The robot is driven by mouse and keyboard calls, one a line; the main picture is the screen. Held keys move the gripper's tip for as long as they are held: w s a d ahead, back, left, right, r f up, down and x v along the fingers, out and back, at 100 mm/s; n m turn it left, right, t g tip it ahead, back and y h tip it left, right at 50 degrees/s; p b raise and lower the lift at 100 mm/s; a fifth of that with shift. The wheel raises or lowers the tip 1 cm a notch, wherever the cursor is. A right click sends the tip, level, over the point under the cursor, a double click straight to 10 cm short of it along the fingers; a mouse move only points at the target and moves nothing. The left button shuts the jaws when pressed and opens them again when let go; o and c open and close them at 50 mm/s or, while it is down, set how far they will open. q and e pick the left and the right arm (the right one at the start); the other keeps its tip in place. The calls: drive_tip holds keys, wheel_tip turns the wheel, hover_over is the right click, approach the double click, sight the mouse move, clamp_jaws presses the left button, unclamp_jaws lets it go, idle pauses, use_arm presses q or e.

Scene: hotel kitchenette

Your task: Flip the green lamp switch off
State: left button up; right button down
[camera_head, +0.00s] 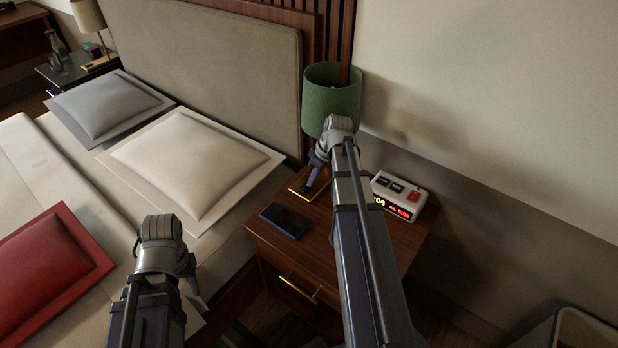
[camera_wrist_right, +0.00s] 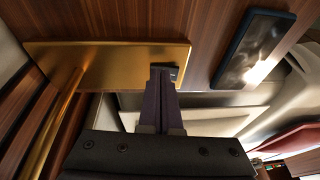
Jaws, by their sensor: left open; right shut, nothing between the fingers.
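The green lamp (camera_head: 331,100) stands at the back of the wooden nightstand, its shade showing no clear glow. Its gold base (camera_head: 296,187) also shows in the right wrist view (camera_wrist_right: 105,58), with the gold stem (camera_wrist_right: 52,127). My right gripper (camera_head: 312,180) is shut and empty, pointing down at the base below the shade. In the right wrist view its fingertips (camera_wrist_right: 163,72) overlap a small dark piece (camera_wrist_right: 172,69) at the base's end, perhaps the switch; contact and switch position cannot be told. My left gripper (camera_head: 191,284) is low over the bed's edge, its fingers mostly hidden.
A dark phone (camera_head: 285,220) lies on the nightstand (camera_head: 268,242) in front of the lamp base. A white alarm clock (camera_head: 399,195) stands to the right, beyond my right arm. The bed with pillows (camera_head: 190,155) fills the left. The wall is close behind the lamp.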

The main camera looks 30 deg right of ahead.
drive_tip(key=s+d, duration=0.2)
drive_tip(key=s, duration=0.1)
drive_tip(key=s+d, duration=0.2)
drive_tip(key=s, duration=0.1)
drive_tip(key=s+d, duration=0.2)
drive_tip(key=shift+s+d, duration=0.4)
drive_tip(key=a+r+g+p, duration=0.1)
drive_tip(key=a+r+p, duration=0.3)
drive_tip(key=a, duration=0.3)
drive_tip(key=w+a+r+p, duration=0.1)
drive_tip(key=a+r+p, duration=0.25)
drive_tip(key=a, duration=0.35)
drive_tip(key=a+r+g+p, duration=0.1)
drive_tip(key=a+r+p, duration=0.25)
drive_tip(key=a, duration=0.25)
drive_tip(key=s+a+r+h+p, duration=0.1)
drive_tip(key=s+a+r+p, duration=0.2)
drive_tip(key=a, duration=0.6)
drive_tip(key=s+a+r+h+p, duration=0.2)
drive_tip(key=s+a+r+p, duration=0.2)
drive_tip(key=a+r+p, duration=0.3)
drive_tip(key=shift+a+r+g+p, duration=0.15)
drive_tip(key=shift+a+g+p, duration=0.4)
drive_tip(key=shift+a, duration=0.9)
drive_tip(key=shift+s, duration=0.1)
